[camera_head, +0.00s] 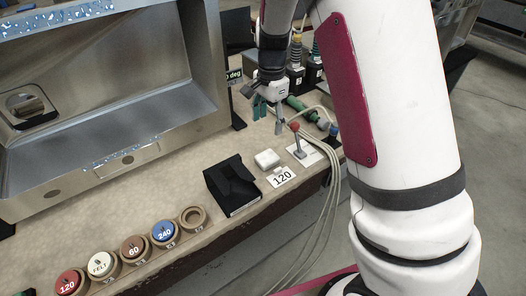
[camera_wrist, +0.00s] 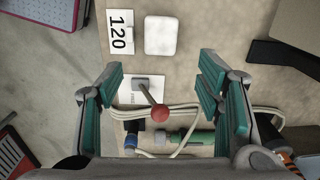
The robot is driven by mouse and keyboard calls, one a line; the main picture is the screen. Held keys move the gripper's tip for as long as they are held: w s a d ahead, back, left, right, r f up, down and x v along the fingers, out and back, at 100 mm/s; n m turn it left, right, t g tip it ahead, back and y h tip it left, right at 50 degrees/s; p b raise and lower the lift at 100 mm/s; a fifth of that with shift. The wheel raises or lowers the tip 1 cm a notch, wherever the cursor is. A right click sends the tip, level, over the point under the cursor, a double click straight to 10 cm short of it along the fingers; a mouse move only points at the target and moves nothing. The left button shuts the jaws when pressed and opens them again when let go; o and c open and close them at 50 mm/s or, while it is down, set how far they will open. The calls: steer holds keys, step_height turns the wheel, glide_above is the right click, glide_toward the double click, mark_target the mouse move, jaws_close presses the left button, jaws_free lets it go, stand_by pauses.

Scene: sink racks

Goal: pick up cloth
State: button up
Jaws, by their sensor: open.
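A small white square pad with rounded edges (camera_head: 267,158), which looks like the folded cloth, lies flat on the counter beside the "120" card. It also shows in the wrist view (camera_wrist: 161,35), top middle, beyond my fingertips. My gripper (camera_head: 268,112) is open and empty above the counter, to the back right of the pad. In the wrist view its teal-padded fingers (camera_wrist: 160,72) are spread wide, with a red-knobbed lever (camera_wrist: 160,113) showing between them. Nothing touches the pad.
Several labelled round discs stand in holders (camera_head: 132,249) front left. A metal sink (camera_head: 110,110) is behind. Cables (camera_wrist: 265,112) and a green tool (camera_wrist: 195,138) lie under my gripper.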

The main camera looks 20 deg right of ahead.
step_height(320, 180, down, 2)
glide_above(267, 156)
steer(key=shift+m, duration=0.3)
step_height(267, 156, down, 8)
steer(key=shift+w+d+f, duration=0.15)
steer(key=shift+f, duration=0.05)
steer(key=shift+s+f, duration=0.15)
steer(key=shift+f, duration=1.2)
steer(key=shift+s+f, duration=0.1)
steer(key=shift+f, duration=1.25)
steer(key=c, duration=0.9)
steer(key=shift+r, duration=0.45)
steer(key=r, duration=0.3)
steer(key=shift+s, duration=0.25)
steer(key=s, duration=1)
steer(key=s+r, duration=0.1)
steer(key=s, duration=0.4)
steer(key=shift+s+a, duration=0.2)
steer(key=shift+s, duration=0.05)
